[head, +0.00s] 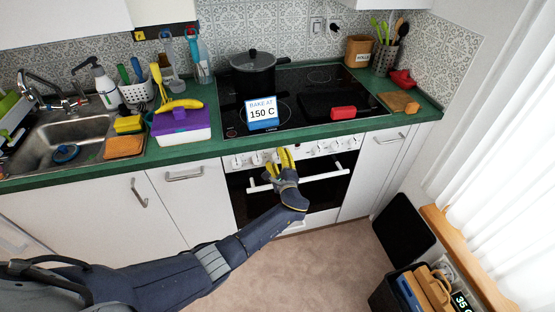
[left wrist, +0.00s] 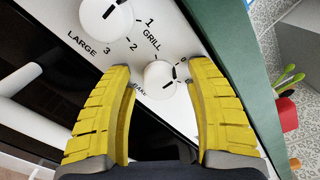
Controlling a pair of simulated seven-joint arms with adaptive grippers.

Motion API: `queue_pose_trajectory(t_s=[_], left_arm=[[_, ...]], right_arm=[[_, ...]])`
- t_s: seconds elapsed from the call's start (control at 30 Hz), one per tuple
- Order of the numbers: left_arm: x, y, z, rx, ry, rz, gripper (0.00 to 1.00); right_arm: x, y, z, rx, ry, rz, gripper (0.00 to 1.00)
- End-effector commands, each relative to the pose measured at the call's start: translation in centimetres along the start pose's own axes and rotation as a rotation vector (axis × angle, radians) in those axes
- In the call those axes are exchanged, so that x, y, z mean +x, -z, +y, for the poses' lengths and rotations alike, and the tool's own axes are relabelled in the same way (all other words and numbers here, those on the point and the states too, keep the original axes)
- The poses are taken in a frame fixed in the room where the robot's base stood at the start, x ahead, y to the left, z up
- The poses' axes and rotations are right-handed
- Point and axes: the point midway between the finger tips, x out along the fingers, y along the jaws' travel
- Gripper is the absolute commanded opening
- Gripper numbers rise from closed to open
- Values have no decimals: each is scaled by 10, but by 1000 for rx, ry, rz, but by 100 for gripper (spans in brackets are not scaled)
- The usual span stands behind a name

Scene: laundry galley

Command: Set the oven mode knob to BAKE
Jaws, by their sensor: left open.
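The white oven (head: 325,196) has a control panel with a row of white knobs under the green counter. My left gripper (head: 285,154) is at this panel, its yellow fingers pointing at it. In the left wrist view the gripper (left wrist: 160,68) is open, with a small white knob (left wrist: 160,78) between and just beyond the fingertips. My right gripper is not in view.
The oven's white handle (head: 325,177) runs below the knobs. A purple-lidded box (head: 181,122) stands on the counter. The floor before the oven is open.

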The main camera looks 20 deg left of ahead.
Motion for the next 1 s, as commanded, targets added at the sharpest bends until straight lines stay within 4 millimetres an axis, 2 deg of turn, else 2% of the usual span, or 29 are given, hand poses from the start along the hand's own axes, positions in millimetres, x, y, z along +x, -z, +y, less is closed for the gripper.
queue_pose_trajectory(t_s=[0.13, 0.63, 1.0], left_arm=[[0, 0, 0, 0, 0, 0, 57], [0, 0, 0, 0, 0, 0, 0], [0, -1, 0, 13, 0, -2, 0]], right_arm=[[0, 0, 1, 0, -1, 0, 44], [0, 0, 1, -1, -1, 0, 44], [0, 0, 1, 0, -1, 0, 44]])
